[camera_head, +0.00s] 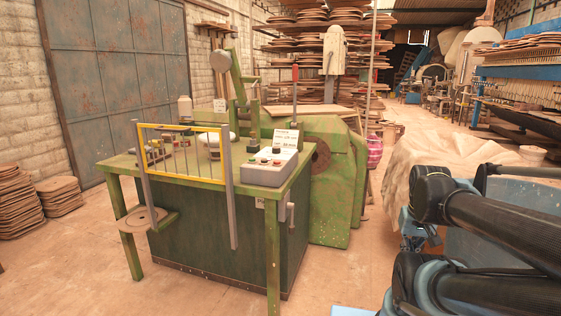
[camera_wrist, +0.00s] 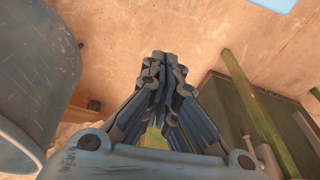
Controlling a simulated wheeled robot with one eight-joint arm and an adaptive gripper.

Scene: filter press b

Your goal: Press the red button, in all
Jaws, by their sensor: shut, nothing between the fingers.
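A grey control box (camera_head: 269,168) sits on the right front of the green machine table (camera_head: 205,180). A small red button (camera_head: 277,163) shows on its top, among other small buttons. My gripper (camera_wrist: 166,60) is shut and empty in the wrist view, with its fingers together over the bare floor. It is well away from the box, down to the right of the table. In the head view my arm at the right hides most of the gripper. The button does not show in the wrist view.
A yellow barred guard (camera_head: 183,152) stands at the table's front left of the box. A green table leg (camera_wrist: 255,110) shows right of my gripper in the wrist view. A lever with a red knob (camera_head: 295,74) rises behind the box. The floor (camera_head: 330,275) right of the table is clear.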

